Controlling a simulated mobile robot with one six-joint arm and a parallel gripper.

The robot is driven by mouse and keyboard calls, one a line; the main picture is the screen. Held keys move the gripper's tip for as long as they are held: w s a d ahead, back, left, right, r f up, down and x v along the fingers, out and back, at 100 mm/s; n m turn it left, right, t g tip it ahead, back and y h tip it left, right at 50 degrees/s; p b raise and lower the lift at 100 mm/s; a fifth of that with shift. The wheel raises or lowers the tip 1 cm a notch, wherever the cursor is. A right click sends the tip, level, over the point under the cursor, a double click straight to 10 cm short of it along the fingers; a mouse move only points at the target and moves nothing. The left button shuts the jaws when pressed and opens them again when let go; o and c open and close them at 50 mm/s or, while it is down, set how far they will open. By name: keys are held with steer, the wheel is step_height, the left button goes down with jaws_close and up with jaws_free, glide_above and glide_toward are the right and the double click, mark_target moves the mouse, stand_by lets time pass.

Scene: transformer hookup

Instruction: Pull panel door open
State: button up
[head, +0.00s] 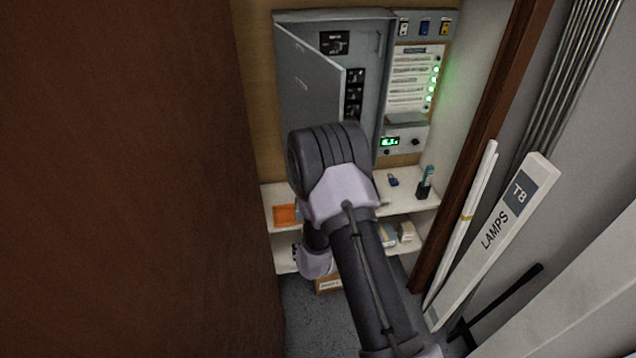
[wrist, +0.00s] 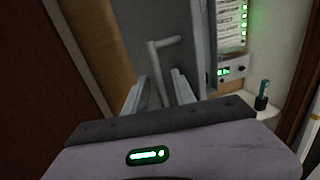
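The grey panel door (head: 308,82) stands partly open on the wall cabinet (head: 365,40) in the head view. Dark switches show inside, past the door's free edge. In the wrist view a grey bar handle (wrist: 165,65) stands out from the door (wrist: 130,30). My gripper (wrist: 160,90) is open, with one finger on each side of the handle's lower part. Gaps show between the fingers and the bar, and I cannot tell whether either touches it. In the head view my wrist hides the fingers, the handle and the door's lower part.
A control unit with green lights (head: 415,85) adjoins the cabinet on the right. White shelves (head: 400,203) below hold an orange tray (head: 286,215) and small items. A brown wall or door (head: 130,180) fills the left. A lamp box (head: 495,240) leans at right.

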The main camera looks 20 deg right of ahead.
steer(key=shift+s+f, duration=0.1)
steer(key=shift+s, duration=0.2)
steer(key=v, duration=1.7)
